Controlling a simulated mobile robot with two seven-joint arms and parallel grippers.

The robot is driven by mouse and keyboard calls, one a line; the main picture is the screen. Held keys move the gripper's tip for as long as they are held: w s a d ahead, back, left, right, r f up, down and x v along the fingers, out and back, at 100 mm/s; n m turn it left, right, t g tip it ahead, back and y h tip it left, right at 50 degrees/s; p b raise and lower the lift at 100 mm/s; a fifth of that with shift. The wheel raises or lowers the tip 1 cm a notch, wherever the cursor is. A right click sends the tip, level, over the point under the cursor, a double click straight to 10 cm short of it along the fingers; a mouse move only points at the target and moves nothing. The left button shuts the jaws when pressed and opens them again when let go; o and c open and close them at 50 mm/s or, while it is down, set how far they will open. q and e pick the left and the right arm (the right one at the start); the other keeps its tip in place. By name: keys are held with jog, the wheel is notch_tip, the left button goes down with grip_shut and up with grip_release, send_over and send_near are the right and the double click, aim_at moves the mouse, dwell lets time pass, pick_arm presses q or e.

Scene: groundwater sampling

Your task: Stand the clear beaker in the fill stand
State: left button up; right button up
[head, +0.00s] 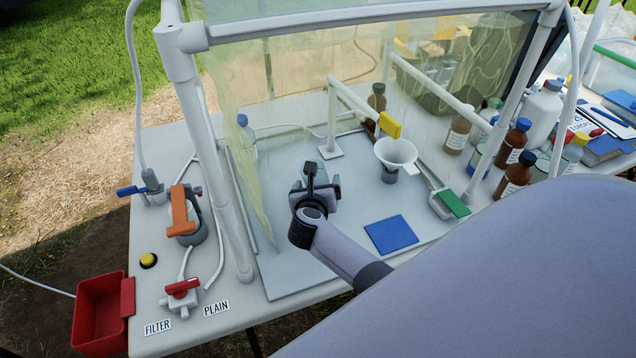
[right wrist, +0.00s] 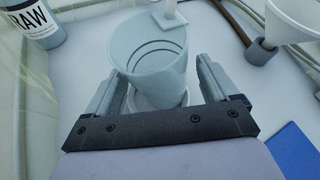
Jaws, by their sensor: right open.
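The clear beaker (right wrist: 150,62) stands upright in the right wrist view, its open rim facing up and ring lines on its wall. A pale round base or ring shows around its foot; I cannot tell whether this is the fill stand. My right gripper (right wrist: 157,88) is open, with one finger on each side of the beaker. A gap shows beside at least the right finger. In the head view my right gripper (head: 316,185) is over the bench and largely hides the beaker. My left gripper is not in view.
A white post foot (head: 330,152) stands just beyond my gripper. A white funnel (head: 396,153) and blue mat (head: 391,235) lie to the right. A RAW bottle (right wrist: 34,20) stands at the far left. A clear sheet and frame post (head: 233,190) bound the left side.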

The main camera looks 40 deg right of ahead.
jog(key=c, duration=1.1)
jog(key=shift+c, duration=0.2)
